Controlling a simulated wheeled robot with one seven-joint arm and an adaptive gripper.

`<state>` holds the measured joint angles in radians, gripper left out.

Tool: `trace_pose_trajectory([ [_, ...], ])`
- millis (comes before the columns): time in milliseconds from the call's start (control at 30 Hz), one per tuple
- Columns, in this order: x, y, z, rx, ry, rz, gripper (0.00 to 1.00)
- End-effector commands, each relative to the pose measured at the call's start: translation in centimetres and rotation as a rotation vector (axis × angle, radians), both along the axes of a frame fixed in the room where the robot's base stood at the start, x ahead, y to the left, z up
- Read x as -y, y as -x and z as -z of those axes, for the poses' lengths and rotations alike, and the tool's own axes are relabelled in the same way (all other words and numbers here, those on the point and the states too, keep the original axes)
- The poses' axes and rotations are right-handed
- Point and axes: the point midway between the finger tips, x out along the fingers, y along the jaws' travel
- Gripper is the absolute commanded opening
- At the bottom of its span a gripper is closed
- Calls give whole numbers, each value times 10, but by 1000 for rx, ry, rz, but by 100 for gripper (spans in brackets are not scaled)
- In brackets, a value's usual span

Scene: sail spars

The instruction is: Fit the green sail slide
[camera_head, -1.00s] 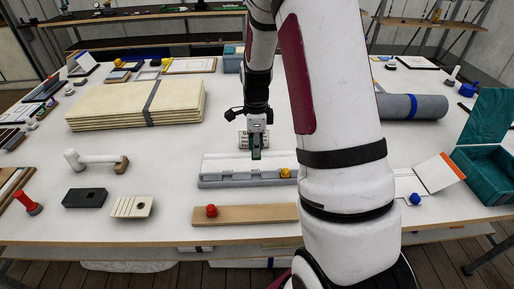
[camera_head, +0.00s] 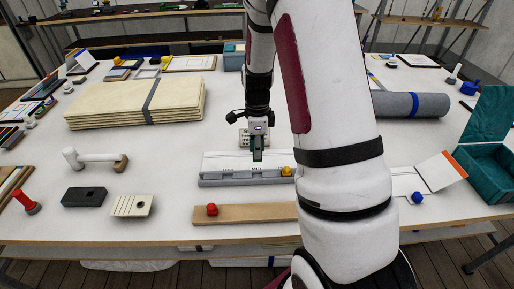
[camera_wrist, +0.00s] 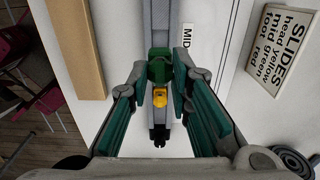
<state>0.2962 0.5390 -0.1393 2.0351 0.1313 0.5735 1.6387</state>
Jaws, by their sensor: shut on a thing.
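My gripper (camera_head: 257,155) is shut on the green sail slide (camera_wrist: 159,70). In the wrist view my gripper's teal fingers (camera_wrist: 161,82) press it from both sides. The green slide is over the grey rail (camera_wrist: 158,25), which also shows in the head view (camera_head: 235,179). I cannot tell whether the slide touches the rail. A yellow slide (camera_wrist: 159,97) sits near the rail's right end, close to the green one in the wrist view; it also shows in the head view (camera_head: 286,171). A MID label (camera_wrist: 187,40) lies beside the rail.
A wooden strip (camera_head: 245,215) with a red slide (camera_head: 212,210) lies in front of the rail. A slides sign (camera_wrist: 280,48) stands behind it. Folded cloth (camera_head: 135,103) lies back left, a grey roll (camera_head: 410,105) back right.

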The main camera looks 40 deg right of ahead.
Motion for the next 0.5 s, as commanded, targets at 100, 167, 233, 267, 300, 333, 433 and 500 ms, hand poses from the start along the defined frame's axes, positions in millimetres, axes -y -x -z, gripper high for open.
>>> trace_pose_trajectory([
  [100,0,-1,0,0,0,0,0],
  [167,0,-2,0,0,0,-1,0],
  [233,0,-1,1,0,0,-1,0],
  [267,0,-1,1,0,0,-1,0],
  [300,0,-1,2,0,0,-1,0],
  [333,0,-1,3,0,0,-1,0],
  [433,0,-2,6,0,0,-1,0],
  [500,0,-2,9,1,1,0,0],
])
